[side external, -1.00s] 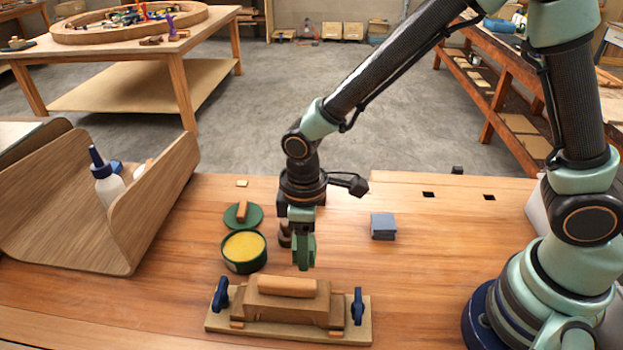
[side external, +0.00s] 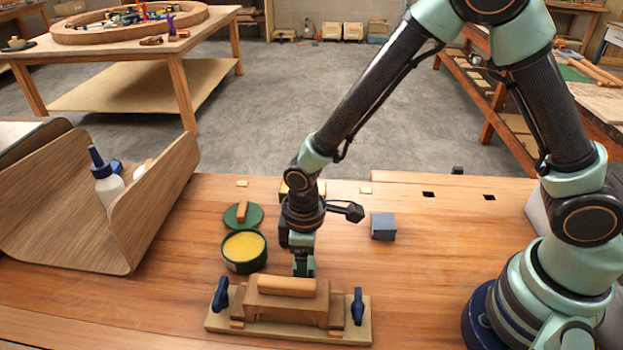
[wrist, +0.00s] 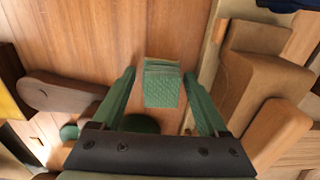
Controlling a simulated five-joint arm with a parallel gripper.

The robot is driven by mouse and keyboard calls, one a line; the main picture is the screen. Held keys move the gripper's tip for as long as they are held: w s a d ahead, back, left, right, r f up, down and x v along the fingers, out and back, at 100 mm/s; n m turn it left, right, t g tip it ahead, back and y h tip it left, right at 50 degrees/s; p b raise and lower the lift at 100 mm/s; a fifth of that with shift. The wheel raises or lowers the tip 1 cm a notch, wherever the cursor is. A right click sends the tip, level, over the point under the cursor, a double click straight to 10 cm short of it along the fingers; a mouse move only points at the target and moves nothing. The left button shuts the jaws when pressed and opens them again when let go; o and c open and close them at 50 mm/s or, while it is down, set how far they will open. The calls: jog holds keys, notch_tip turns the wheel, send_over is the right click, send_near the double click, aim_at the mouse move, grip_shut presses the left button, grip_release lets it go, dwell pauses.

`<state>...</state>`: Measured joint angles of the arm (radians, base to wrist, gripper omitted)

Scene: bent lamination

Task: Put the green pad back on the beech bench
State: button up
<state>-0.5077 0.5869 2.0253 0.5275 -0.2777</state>
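The green pad (wrist: 162,84) shows in the wrist view as a small textured block over the bare wood of the beech bench (side external: 440,265). My gripper (wrist: 160,74) is open, with one green finger on each side of the pad and a gap on both sides. In the side external view my gripper (side external: 303,266) is low, just behind the wooden mould (side external: 285,300) on its base board. The mould hides the fingertips and the pad there. Whether the pad touches the bench is hard to tell.
The mould also stands close on the right in the wrist view (wrist: 250,90). Blue clamps (side external: 220,294) flank it. A green tub of yellow stuff (side external: 243,247), its lid (side external: 243,216) and a grey-blue block (side external: 383,226) stand nearby. The bench's right middle is clear.

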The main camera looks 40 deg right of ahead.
jog(key=shift+r, duration=0.1)
notch_tip(320, 180, up, 11)
jog(key=s+d+r+m+t, duration=0.2)
jog(key=d+r+m, duration=0.2)
jog(key=d, duration=0.5)
jog(key=s+d+r+m+t, duration=0.2)
jog(key=d+r+m, duration=0.3)
jog(key=d+r, duration=0.4)
jog(key=shift+s+d+r+t, duration=0.2)
jog(key=shift+r+t, duration=0.05)
jog(key=shift+t, duration=0.55)
